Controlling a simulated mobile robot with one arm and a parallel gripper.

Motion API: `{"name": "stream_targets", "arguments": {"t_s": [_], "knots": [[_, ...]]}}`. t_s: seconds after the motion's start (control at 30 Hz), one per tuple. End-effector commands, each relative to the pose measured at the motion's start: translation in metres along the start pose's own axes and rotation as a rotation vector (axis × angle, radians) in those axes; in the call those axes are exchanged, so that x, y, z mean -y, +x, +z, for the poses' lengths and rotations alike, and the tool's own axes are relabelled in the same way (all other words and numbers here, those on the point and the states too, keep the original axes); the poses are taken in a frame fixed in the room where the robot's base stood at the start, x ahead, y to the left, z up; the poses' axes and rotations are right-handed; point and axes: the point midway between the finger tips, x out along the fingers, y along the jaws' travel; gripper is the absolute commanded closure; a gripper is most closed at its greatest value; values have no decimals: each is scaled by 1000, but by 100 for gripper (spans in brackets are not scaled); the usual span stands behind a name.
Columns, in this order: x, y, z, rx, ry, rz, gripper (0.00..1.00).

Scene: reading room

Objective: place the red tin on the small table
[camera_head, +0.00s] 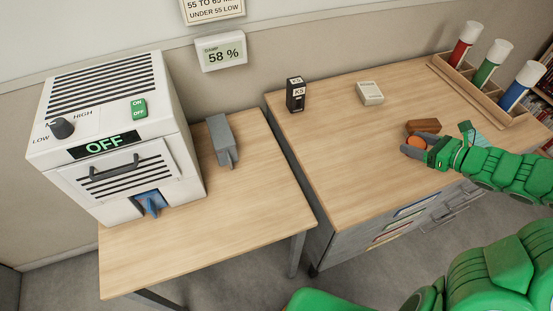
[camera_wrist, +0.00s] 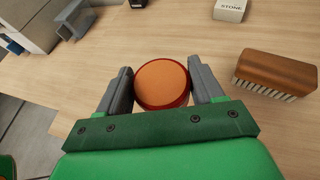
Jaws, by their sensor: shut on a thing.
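The red tin (camera_wrist: 162,82) is round, with an orange-brown top and a red rim. It sits between the two grey fingers of my gripper (camera_wrist: 161,88), which are shut on it. In the head view, the tin (camera_head: 416,142) and my gripper (camera_head: 415,146) are over the right part of the larger desk (camera_head: 350,160); I cannot tell whether the tin touches the desktop. The small table (camera_head: 245,215) stands to the left of the desk, with bare wood at its front and right.
A white machine reading OFF (camera_head: 115,135) and a grey metal object (camera_head: 222,140) stand on the small table. A wooden brush (camera_wrist: 276,72) lies beside my gripper. A black box (camera_head: 295,95), a pale STONE block (camera_head: 369,92) and a tube rack (camera_head: 480,90) are also on the desk.

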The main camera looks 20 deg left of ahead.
Motion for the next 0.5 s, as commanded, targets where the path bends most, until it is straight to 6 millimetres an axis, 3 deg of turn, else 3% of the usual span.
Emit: {"name": "stream_targets", "arguments": {"t_s": [0.23, 0.5], "knots": [[0, -12, 30, 0, -3, -2, 66], [-1, -35, 85, -1, -5, 0, 66]]}}
